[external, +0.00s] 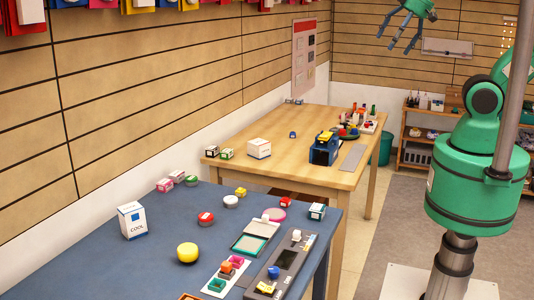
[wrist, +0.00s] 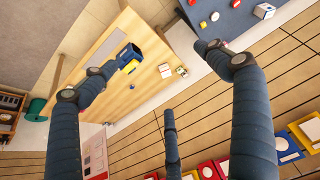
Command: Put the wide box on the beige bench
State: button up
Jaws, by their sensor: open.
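A white box with blue print reading COOL (external: 132,220) stands upright on the blue table at the left; a white box, probably the same one, shows at the top right of the wrist view (wrist: 264,11). A smaller white box (external: 259,148) sits on the near part of the beige wooden bench (external: 300,120). I cannot tell which one is the wide box. The bench also shows in the wrist view (wrist: 140,85). My gripper (external: 402,32) is high in the air at the top right, far from both boxes. Its fingers are spread open and empty in the wrist view (wrist: 165,75).
The blue table (external: 80,265) holds a yellow ball (external: 187,252), trays and several small items. On the bench are a blue and yellow device (external: 324,148), small boxes and a cluttered far end. The bench's middle has free room. A shelf (external: 420,138) stands behind.

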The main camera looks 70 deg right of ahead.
jog(key=shift+s+a+f, duration=0.1)
jog(key=shift+s+f, duration=0.15)
jog(key=shift+s, duration=0.3)
jog(key=shift+s+f, duration=0.25)
jog(key=shift+s, duration=0.25)
jog(key=shift+f, duration=0.1)
notch_tip(320, 180, down, 6)
jog(key=b, duration=0.6)
jog(key=shift+f+b, duration=0.2)
jog(key=shift+b, duration=0.1)
